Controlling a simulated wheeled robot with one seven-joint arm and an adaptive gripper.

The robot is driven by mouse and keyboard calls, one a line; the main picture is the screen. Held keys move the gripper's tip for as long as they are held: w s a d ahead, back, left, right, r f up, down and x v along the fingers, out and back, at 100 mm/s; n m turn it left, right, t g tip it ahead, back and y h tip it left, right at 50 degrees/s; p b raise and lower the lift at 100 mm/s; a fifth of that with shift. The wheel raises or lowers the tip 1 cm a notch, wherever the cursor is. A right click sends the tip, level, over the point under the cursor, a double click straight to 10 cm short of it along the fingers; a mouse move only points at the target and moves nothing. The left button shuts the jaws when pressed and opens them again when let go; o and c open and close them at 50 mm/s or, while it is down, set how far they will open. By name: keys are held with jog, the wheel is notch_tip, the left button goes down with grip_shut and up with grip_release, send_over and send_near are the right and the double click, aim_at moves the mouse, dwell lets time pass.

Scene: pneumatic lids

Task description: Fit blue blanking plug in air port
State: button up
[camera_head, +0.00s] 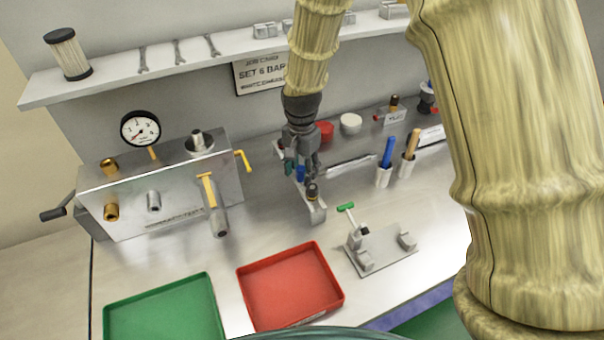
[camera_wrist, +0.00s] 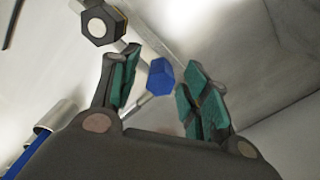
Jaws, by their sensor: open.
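The blue blanking plug (camera_wrist: 159,76) has a hexagonal head and sits on a pale metal rack (camera_head: 316,211). In the wrist view it lies between the fingers of my gripper (camera_wrist: 162,80), which is open with green pads; gaps show on both sides. In the head view my gripper (camera_head: 299,168) points down over the rack, and the blue plug (camera_head: 301,173) is partly hidden by the fingers. The grey metal manifold block (camera_head: 180,190) stands at left, with brass fittings (camera_head: 111,211) and a silver fitting (camera_head: 153,201) on its front. I cannot tell which is the air port.
A dark hex plug (camera_head: 312,188) stands on the rack's near end, and shows in the wrist view (camera_wrist: 98,28). A red tray (camera_head: 290,322) and a green tray (camera_head: 160,334) lie in front. A grey fixture (camera_head: 385,255) is at right. Blue- and tan-handled tools stand behind it.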

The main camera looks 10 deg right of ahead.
aim_at(301, 168)
grip_shut()
jog(key=shift+r, duration=0.15)
jog(key=shift+r+p, duration=2)
jog(key=shift+r, duration=0.4)
